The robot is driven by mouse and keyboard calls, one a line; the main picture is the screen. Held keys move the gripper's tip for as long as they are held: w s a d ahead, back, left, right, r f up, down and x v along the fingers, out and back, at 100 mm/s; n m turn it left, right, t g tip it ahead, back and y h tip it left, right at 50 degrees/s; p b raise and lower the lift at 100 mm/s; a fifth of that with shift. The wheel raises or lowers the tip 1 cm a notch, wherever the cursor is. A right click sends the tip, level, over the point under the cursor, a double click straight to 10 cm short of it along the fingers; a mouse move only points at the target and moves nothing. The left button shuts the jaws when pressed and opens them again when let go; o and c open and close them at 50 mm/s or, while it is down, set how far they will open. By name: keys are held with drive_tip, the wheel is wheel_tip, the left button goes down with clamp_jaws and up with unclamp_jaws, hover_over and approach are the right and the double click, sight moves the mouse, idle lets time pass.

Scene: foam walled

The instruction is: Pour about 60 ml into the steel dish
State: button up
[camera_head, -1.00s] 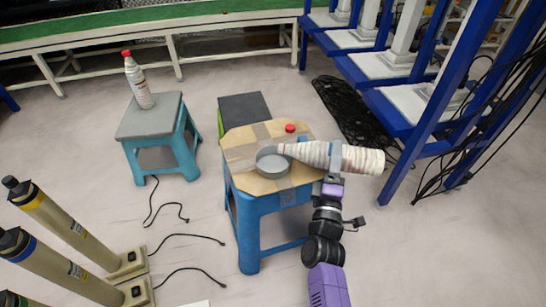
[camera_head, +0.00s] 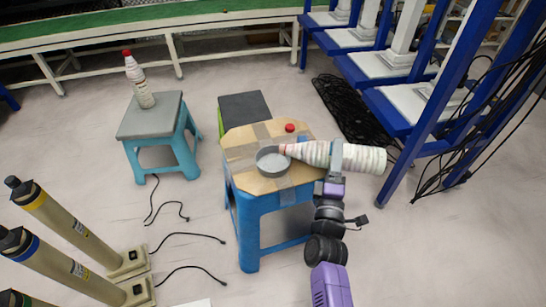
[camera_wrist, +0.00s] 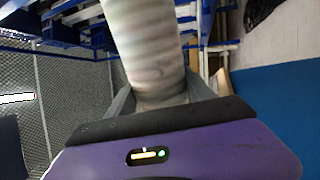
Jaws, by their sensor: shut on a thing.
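The steel dish (camera_head: 273,162) is a round grey pan on the cardboard top (camera_head: 240,174) of a blue stool. My gripper (camera_head: 335,165) is shut around a white bottle (camera_head: 364,160) with faint bands. The bottle lies nearly level above the right side of the stool top, its narrow neck pointing left at the dish's right rim. The neck end looks reddish. In the wrist view the bottle's body (camera_wrist: 148,45) fills the space between the fingers. I cannot make out any liquid stream or the level in the dish.
A red cap (camera_head: 290,128) lies on the cardboard behind the dish. Another bottle with a red cap (camera_head: 139,82) stands on a teal stool (camera_head: 150,119) at left. Blue racks (camera_head: 420,110) and black cables (camera_head: 350,110) are at right. Tall tubes stand front left.

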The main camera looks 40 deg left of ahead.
drive_tip(key=shift+d+r+n+p, duration=0.2)
drive_tip(key=shift+r+n+p, duration=0.1)
drive_tip(key=shift+r+p, duration=0.15)
idle(1.2)
wheel_tip(320, 180, down, 2)
drive_tip(key=m+b, duration=0.1)
drive_tip(key=b, duration=0.1)
drive_tip(key=shift+f+b, duration=0.2)
drive_tip(key=shift+b, duration=0.15)
drive_tip(key=shift+f+m+b, duration=0.15)
drive_tip(key=shift+m+b, duration=0.3)
drive_tip(key=shift+m, duration=0.25)
drive_tip(key=shift+w+r+m+h, duration=0.1)
drive_tip(key=shift+r+m+h, duration=0.2)
drive_tip(key=shift+m, duration=0.2)
drive_tip(key=shift+f, duration=0.15)
drive_tip(key=shift+d+r+m, duration=0.15)
drive_tip(key=shift+r+m, duration=0.1)
drive_tip(key=shift+m, duration=0.25)
drive_tip(key=shift+r+t+h, duration=0.1)
drive_tip(key=shift+t+h, duration=0.2)
